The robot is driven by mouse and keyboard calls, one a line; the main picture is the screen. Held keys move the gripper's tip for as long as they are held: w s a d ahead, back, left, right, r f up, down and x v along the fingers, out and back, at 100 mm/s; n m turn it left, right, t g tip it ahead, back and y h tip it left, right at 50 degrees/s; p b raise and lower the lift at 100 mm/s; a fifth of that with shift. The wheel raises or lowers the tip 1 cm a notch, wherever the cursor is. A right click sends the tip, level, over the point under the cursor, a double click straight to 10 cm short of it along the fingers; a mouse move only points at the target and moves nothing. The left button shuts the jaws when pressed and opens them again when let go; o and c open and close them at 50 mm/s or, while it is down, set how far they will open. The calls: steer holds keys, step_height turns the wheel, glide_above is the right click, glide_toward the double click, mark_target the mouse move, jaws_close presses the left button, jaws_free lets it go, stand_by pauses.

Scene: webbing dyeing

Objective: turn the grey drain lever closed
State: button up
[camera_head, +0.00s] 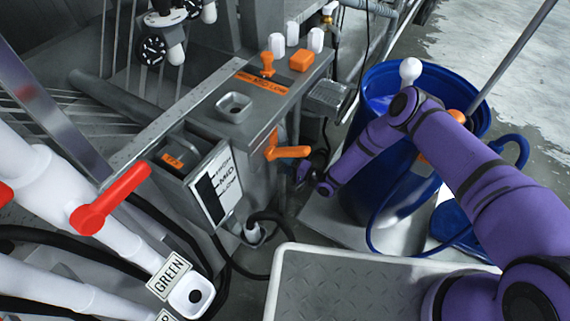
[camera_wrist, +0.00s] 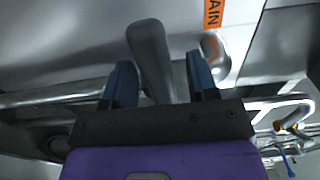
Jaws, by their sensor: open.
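The grey drain lever (camera_wrist: 150,52) shows in the wrist view as a rounded grey handle hanging from a metal surface. An orange label ending in "AIN" (camera_wrist: 213,12) is to its right. My gripper (camera_wrist: 161,75) is open, with one blue finger on each side of the lever. There is a gap to both fingers, wider on the right, and the lever's lower end reaches down between them. In the head view my gripper (camera_head: 303,176) is low beside the grey machine, just below an orange handle (camera_head: 288,152). I cannot make out the drain lever there.
A blue barrel (camera_head: 366,92) with a blue hose stands right of my gripper. A tread-plate platform (camera_head: 370,290) is in front. Metal pipes (camera_wrist: 60,96) run close by in the wrist view.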

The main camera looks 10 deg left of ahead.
steer(key=v, duration=1)
steer(key=shift+s+d, duration=0.1)
steer(key=shift+s+f, duration=0.1)
steer(key=shift+s, duration=0.05)
